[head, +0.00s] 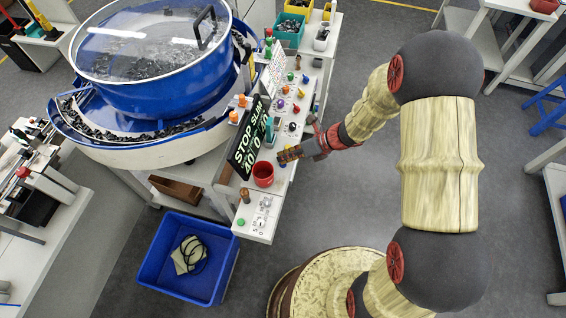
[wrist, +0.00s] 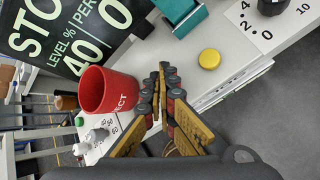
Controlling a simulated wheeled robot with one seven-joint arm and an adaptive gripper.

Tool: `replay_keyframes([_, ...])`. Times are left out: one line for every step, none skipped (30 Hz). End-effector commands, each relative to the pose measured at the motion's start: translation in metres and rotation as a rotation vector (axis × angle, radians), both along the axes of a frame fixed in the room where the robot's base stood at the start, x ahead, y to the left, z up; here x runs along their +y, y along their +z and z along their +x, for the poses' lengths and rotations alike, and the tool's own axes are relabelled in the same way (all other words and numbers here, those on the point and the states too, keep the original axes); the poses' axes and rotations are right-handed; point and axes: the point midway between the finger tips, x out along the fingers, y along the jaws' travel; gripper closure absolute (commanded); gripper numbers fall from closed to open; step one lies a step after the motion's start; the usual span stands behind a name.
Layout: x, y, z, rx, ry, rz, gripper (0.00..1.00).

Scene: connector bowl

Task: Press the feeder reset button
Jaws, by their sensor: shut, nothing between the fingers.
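My gripper (head: 284,156) is shut with nothing in it, above the narrow white bench, just right of the dark display sign. In the wrist view its fingertips (wrist: 163,75) are together, between a red cup and a round yellow cap or button (wrist: 209,59). A green round button (wrist: 80,121) shows beyond the cup in the wrist view; in the head view a green button (head: 241,222) is at the bench's near end. No readable label shows which one is the feeder reset button. Several other coloured knobs or buttons stand farther along the bench.
The red cup (head: 263,174) stands beside my gripper. The dark sign (head: 248,140) stands on its left, and a blue bowl feeder (head: 150,50) beyond. A teal holder (wrist: 183,15) is near the yellow piece. A blue bin (head: 180,285) is on the floor. Floor right of the bench is clear.

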Motion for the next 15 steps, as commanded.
replay_keyframes([0.0,-0.001,-0.001,0.001,0.0,0.0,1.0])
replay_keyframes([0.0,0.0,-0.001,0.001,0.0,0.0,1.0])
replay_keyframes([0.0,0.0,-0.001,0.001,0.0,0.0,1.0])
replay_keyframes([0.0,0.0,-0.001,0.001,0.0,0.0,1.0])
replay_keyframes([0.0,0.0,-0.001,0.001,0.0,0.0,1.0])
replay_keyframes([0.0,0.0,-0.001,0.001,0.0,0.0,1.0])
replay_keyframes([0.0,0.001,-0.001,0.001,0.0,0.0,1.0])
replay_keyframes([0.0,0.002,-0.001,0.001,0.0,0.0,1.0])
replay_keyframes([0.0,0.003,-0.001,0.001,0.0,0.0,1.0])
replay_keyframes([0.0,0.005,-0.001,0.001,0.0,0.0,1.0])
replay_keyframes([0.0,0.006,-0.001,0.001,0.0,0.0,1.0])
replay_keyframes([0.0,0.009,-0.001,0.001,0.0,0.0,1.0])
replay_keyframes([0.0,0.01,-0.001,0.001,0.0,0.0,1.0])
replay_keyframes([0.0,0.012,-0.001,0.001,0.001,-0.001,1.0])
replay_keyframes([0.0,0.015,-0.001,0.001,0.001,-0.001,1.0])
